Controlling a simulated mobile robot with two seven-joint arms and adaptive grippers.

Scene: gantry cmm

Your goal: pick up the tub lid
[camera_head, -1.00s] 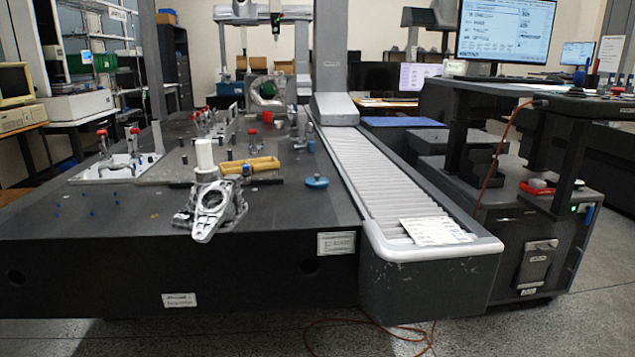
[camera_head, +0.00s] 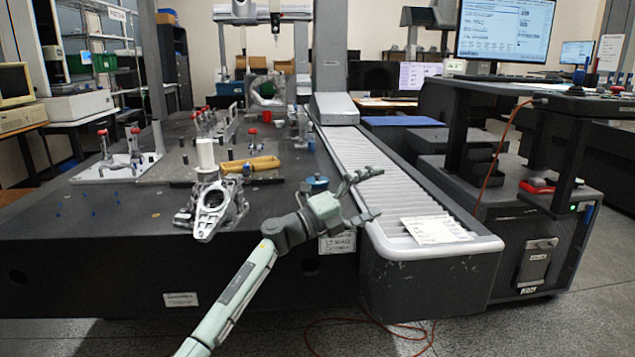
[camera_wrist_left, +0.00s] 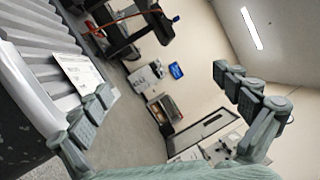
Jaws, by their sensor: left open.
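A round blue lid (camera_head: 316,184), which looks like the tub lid, lies on the dark granite table (camera_head: 120,240) near its right edge. My left gripper (camera_head: 372,194) is open and empty, with its fingers pointing right over the near part of the roller conveyor. The lid is just behind and left of the gripper's body and apart from the fingers. In the left wrist view, the open fingers (camera_wrist_left: 165,103) are spread wide with nothing between them, and the lid does not show. My right gripper is not in view.
A metal casting (camera_head: 212,212), a white cylinder (camera_head: 205,152) and a yellow tray (camera_head: 250,165) stand left of the lid. The roller conveyor (camera_head: 355,160) runs along the table's right side, with a paper sheet (camera_head: 436,230) on it. A monitor bench stands further right.

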